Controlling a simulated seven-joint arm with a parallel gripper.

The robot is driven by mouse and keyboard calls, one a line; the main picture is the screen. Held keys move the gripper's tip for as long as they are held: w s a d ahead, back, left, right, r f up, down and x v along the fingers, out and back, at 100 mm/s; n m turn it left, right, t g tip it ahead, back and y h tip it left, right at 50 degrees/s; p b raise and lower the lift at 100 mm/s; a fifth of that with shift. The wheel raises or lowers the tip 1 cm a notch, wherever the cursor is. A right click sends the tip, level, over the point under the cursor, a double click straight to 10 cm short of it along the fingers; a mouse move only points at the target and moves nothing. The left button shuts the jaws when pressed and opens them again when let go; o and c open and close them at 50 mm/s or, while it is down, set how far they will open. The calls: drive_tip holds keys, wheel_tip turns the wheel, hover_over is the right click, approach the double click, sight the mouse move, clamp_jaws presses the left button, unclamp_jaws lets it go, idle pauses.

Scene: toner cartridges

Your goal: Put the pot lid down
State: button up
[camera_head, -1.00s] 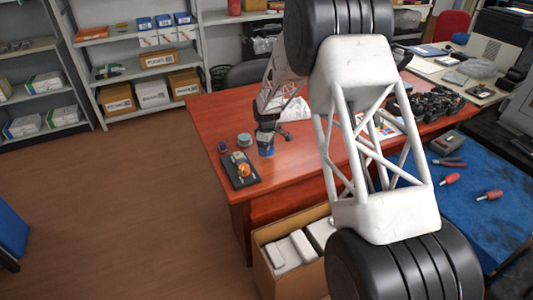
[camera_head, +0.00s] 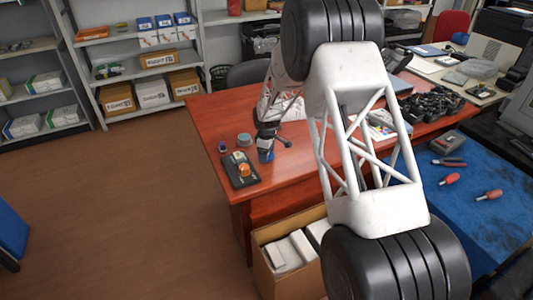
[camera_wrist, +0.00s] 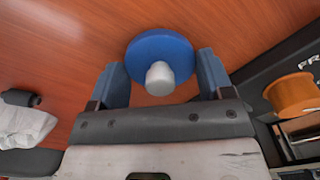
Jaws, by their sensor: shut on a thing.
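The pot lid (camera_wrist: 160,48) is a blue disc with a pale grey knob, seen in the wrist view between the two blue fingers of my gripper (camera_wrist: 162,78). My gripper is shut on the lid, with a finger at each side. In the head view my gripper (camera_head: 266,155) is low over the red-brown desk, near its left part. There the lid cannot be told apart from the blue fingers. Whether the lid touches the desk is unclear.
A black tray with an orange spool (camera_head: 244,171) lies on the desk (camera_head: 205,110) to the left of my gripper. A small grey-teal round thing (camera_head: 244,139) and a small dark purple-blue thing (camera_head: 222,146) stand behind the tray. An open carton (camera_head: 263,275) is below the desk's front.

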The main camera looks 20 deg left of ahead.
drive_tip(key=shift+f, duration=0.15)
drive_tip(key=o, duration=0.9)
wheel_tip(320, 180, up, 12)
idle(0.5)
idle(0.4)
drive_tip(key=shift+r, duration=0.25)
